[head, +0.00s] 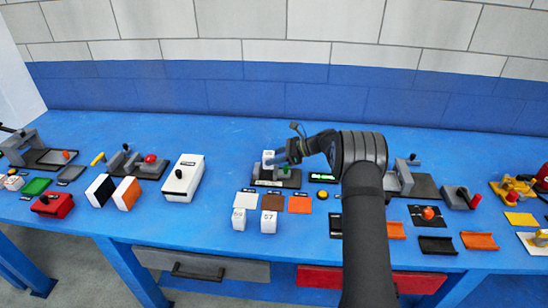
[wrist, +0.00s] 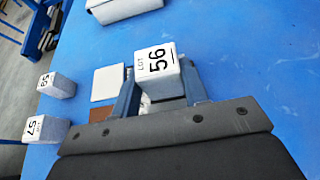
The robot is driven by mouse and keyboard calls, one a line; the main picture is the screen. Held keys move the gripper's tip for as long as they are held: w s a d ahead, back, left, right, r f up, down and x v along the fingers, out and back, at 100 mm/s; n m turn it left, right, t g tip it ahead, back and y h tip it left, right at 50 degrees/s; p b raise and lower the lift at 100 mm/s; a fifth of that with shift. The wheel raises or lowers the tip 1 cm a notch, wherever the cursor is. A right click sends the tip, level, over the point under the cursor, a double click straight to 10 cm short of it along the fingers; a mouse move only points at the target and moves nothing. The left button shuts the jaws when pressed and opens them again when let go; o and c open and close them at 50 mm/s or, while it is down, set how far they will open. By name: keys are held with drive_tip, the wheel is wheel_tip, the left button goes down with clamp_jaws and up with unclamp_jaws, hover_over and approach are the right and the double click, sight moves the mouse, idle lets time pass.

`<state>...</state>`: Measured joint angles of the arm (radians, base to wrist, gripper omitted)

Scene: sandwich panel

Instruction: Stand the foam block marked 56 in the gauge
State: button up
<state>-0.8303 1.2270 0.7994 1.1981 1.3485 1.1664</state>
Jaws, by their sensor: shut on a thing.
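My gripper (head: 276,159) is shut on the white foam block marked 56 (head: 268,157). In the wrist view the block (wrist: 158,62) shows its "LOT 56" face between the blue fingers of my gripper (wrist: 160,85). The gauge (head: 290,181), a dark base with a grey part and a green-lit display, is directly below the block in the head view. I cannot tell whether the block touches it. Two other white blocks stand on the blue bench: one marked 57 (head: 268,222) and one (head: 239,219) whose number is hard to read.
Flat white (head: 246,200), brown (head: 273,202) and rust (head: 299,205) tiles lie in front of the gauge. A white box (head: 184,178) stands to the left. A yellow button (head: 322,195) is to the right. My arm hides part of the bench on the right.

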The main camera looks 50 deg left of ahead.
drive_tip(key=shift+f, duration=0.25)
drive_tip(key=shift+f, duration=0.65)
drive_tip(key=shift+f, duration=0.1)
